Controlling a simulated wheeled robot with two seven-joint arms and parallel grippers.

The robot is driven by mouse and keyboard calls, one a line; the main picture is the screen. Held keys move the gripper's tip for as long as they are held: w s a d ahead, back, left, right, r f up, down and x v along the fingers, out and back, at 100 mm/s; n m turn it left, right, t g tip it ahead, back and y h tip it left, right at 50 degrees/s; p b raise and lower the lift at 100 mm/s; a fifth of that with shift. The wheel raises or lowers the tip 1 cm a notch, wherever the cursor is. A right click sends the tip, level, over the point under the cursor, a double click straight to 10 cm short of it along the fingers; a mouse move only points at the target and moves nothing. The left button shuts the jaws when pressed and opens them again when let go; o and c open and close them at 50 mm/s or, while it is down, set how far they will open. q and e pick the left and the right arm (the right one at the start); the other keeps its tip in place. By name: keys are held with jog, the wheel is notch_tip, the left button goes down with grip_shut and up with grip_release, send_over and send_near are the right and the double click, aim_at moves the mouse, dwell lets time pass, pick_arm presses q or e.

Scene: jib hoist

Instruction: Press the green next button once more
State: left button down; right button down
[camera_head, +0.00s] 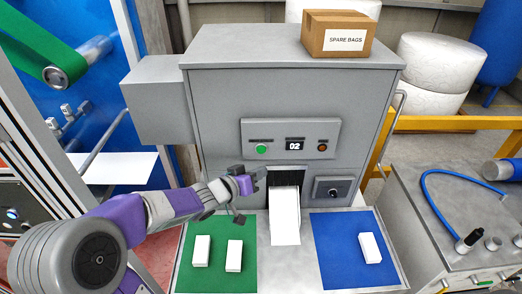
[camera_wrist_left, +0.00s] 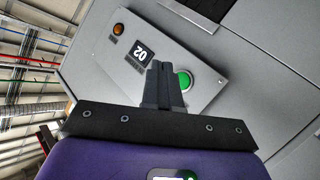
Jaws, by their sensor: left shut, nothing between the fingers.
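The green button (camera_head: 261,149) is on the left of the control panel (camera_head: 312,131) on the grey machine. The panel's display (camera_head: 294,146) reads 02, and an orange button (camera_head: 322,147) is at its right. My left gripper (camera_head: 258,174) is shut and empty, in front of the machine just below the green button in the head view. In the left wrist view the shut fingers (camera_wrist_left: 160,66) point at the panel. The green button (camera_wrist_left: 185,80) shows just right of them, partly covered. The fingertips look apart from the button. My right gripper is out of view.
A white item (camera_head: 285,215) sits in the chute below the panel. Two white blocks lie on the green mat (camera_head: 218,281) and one on the blue mat (camera_head: 335,272). A knob box (camera_head: 333,190) is right of the chute. A spare bags box (camera_head: 336,33) stands on top.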

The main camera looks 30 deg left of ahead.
aim_at(261, 150)
pick_arm(q)
jog(key=w+a, duration=0.1)
jog(key=w+a+p, duration=0.1)
jog(key=w, duration=0.1)
jog(key=w+a, duration=0.1)
jog(key=w, duration=0.1)
jog(key=shift+p, duration=0.3)
dwell(1.8)
jog(key=shift+w+a+p, duration=0.2)
jog(key=shift+w+p, duration=0.2)
jog(key=shift+w+a+p, duration=0.2)
jog(key=shift+w+p, duration=0.15)
dwell(0.6)
dwell(0.4)
jog(key=shift+s+d, duration=0.45)
jog(key=shift+s, duration=0.3)
